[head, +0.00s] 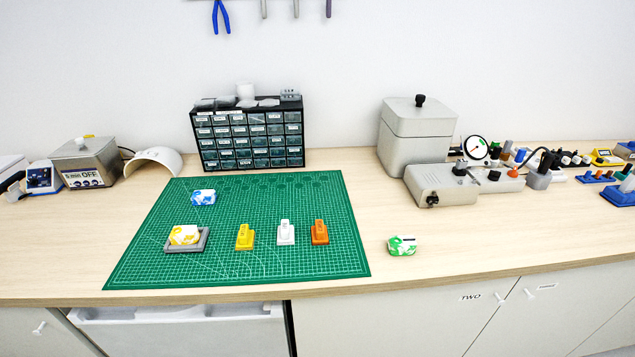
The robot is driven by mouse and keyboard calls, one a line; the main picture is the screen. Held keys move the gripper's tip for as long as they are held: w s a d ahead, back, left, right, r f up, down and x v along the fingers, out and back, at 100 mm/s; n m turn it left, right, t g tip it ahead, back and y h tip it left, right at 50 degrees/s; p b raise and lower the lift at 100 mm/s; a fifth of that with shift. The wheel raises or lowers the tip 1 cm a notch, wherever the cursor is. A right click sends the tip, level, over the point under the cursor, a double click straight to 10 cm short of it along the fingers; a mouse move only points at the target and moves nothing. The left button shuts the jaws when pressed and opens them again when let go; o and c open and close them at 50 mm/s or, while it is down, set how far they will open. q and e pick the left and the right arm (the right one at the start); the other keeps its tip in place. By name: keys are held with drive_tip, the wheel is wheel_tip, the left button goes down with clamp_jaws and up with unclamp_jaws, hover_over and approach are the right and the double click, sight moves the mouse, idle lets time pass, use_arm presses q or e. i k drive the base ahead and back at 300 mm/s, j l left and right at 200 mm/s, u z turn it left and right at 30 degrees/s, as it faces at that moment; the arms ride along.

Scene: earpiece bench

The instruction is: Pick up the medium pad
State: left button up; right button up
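Three small upright pieces on stepped bases stand in a row on the green cutting mat (300,270): a yellow one (245,237), a white one (286,233) and an orange one (320,232). Their sizes look close, and I cannot tell which is the medium pad. A yellow-and-white block (184,235) sits in a grey tray (170,248) on the mat's left. A blue-and-white block (203,197) lies farther back on the mat. A green-and-white block (402,245) lies on the bare bench right of the mat. Neither gripper is in view.
A black drawer cabinet (250,138) stands behind the mat. A grey boxy machine (417,135) and a low grey unit (441,185) stand at the back right. A steel ultrasonic bath (86,163) is at the left. The bench (480,245) is clear at the front right.

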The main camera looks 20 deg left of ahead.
sight(245, 239)
drive_tip(key=u, duration=1.3)
